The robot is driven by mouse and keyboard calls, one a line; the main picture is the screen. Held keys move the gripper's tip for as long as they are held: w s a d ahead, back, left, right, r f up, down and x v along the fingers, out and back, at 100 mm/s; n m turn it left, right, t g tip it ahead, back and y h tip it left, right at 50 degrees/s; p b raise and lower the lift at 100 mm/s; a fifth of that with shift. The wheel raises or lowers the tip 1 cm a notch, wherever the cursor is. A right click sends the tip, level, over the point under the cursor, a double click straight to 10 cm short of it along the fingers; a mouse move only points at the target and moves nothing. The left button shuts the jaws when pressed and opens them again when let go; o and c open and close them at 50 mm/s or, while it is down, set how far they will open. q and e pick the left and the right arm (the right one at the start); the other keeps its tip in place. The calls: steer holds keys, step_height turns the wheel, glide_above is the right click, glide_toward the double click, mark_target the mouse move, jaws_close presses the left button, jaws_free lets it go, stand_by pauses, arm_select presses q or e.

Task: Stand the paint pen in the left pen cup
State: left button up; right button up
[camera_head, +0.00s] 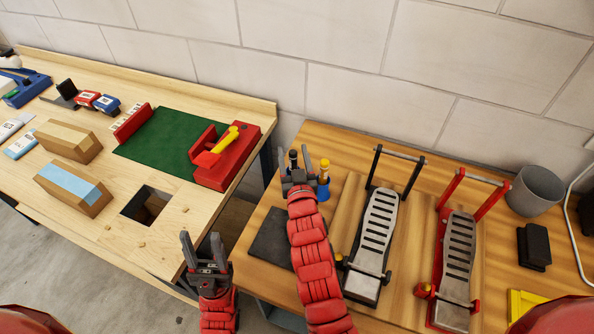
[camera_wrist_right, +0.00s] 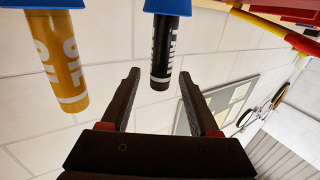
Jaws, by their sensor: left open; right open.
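A black cylinder with white lettering (camera_wrist_right: 166,50) and a yellow one marked OIL (camera_wrist_right: 60,60) each sit in a blue holder in the right wrist view, which looks upside down. I cannot tell which is the paint pen. In the head view, the yellow one (camera_head: 324,167) stands upright in a blue cup (camera_head: 322,191). My right gripper (camera_head: 294,161) is open just left of it, its fingers on either side of the black cylinder's end in the wrist view (camera_wrist_right: 160,76); contact is unclear. It hides the left cup. My left gripper (camera_head: 200,238) is open and empty.
A dark mat (camera_head: 270,238) lies left of my right arm. A grey pedal (camera_head: 376,240) and a red pedal (camera_head: 455,260) stand to the right, with a grey bin (camera_head: 535,190) behind. The left table (camera_head: 160,245) has a square hole and blocks.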

steer(key=s+d, duration=0.2)
steer(key=s, duration=1.5)
steer(key=shift+d, duration=0.15)
